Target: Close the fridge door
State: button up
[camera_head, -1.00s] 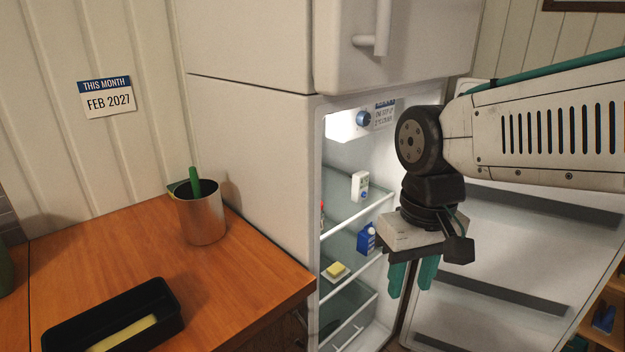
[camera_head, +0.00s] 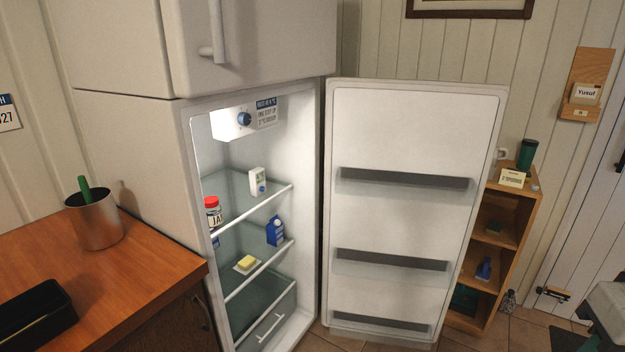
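The fridge (camera_head: 135,140) stands left of the middle, its lower compartment lit and open. The fridge door (camera_head: 400,220) is swung wide open to the right, its inner face with dark door racks turned towards me. Inside on the shelves are a jar with a red lid (camera_head: 213,213), a white box (camera_head: 258,181), a blue carton (camera_head: 275,231) and a yellow block on a dish (camera_head: 246,263). My gripper is out of view; only a piece of what seems to be my arm shows at the lower right edge, apart from the door.
A wooden counter (camera_head: 130,275) with a metal pot (camera_head: 96,220) and a black tray (camera_head: 35,318) is at the left. A wooden shelf unit (camera_head: 500,240) stands behind the door's right edge. Tiled floor shows at the lower right.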

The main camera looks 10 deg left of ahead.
aim_at(408, 162)
jog(key=z, duration=0.55)
jog(key=i, duration=1.15)
jog(key=u, duration=1.45)
jog(key=i, duration=0.85)
jog(key=u, duration=0.85)
jog(key=k, duration=1)
jog(key=z, duration=3.75)
jog(key=i, duration=0.15)
jog(key=u, duration=0.1)
